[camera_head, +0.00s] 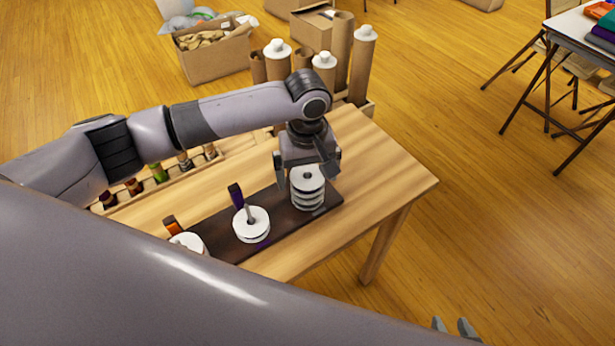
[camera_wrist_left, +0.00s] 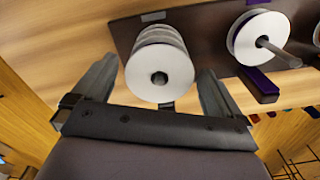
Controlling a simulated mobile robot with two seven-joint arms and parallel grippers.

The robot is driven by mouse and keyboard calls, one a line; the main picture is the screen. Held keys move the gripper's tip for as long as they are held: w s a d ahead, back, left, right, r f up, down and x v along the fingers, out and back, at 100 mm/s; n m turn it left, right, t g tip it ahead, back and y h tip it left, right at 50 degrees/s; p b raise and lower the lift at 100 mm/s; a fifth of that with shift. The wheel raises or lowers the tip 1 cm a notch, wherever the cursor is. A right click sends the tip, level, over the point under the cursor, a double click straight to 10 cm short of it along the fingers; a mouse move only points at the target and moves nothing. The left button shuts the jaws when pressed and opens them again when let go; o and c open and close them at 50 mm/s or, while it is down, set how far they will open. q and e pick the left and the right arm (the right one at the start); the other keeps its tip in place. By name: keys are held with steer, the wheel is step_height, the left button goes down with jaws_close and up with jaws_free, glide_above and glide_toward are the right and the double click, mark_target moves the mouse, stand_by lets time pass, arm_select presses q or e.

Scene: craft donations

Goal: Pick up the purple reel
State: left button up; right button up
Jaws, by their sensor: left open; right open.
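A reel with white flanges (camera_head: 251,222) sits on the middle post of a dark rack (camera_head: 222,243). Purple shows under its edge, and a purple block (camera_head: 236,195) stands beside it; the reel (camera_wrist_left: 243,45) and block (camera_wrist_left: 259,86) also show in the left wrist view. A stack of white-flanged reels (camera_head: 307,187) stands at the rack's right end. My left gripper (camera_head: 306,179) is open, with its fingers on either side of the stack. My right gripper (camera_head: 453,325) is open, low in the head view.
Another white reel (camera_head: 187,243) with an orange block (camera_head: 172,226) is at the rack's left end. A tray of small spools (camera_head: 159,173) lies behind the rack. Cardboard tubes (camera_head: 362,65) and a box (camera_head: 213,53) stand beyond. The table's right end (camera_head: 400,182) is clear.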

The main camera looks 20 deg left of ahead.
arm_select(q)
steer(key=c, duration=1)
steer(key=shift+r, duration=0.1)
steer(key=shift+c, duration=0.2)
step_height(320, 180, up, 20)
steer(key=p, duration=0.1)
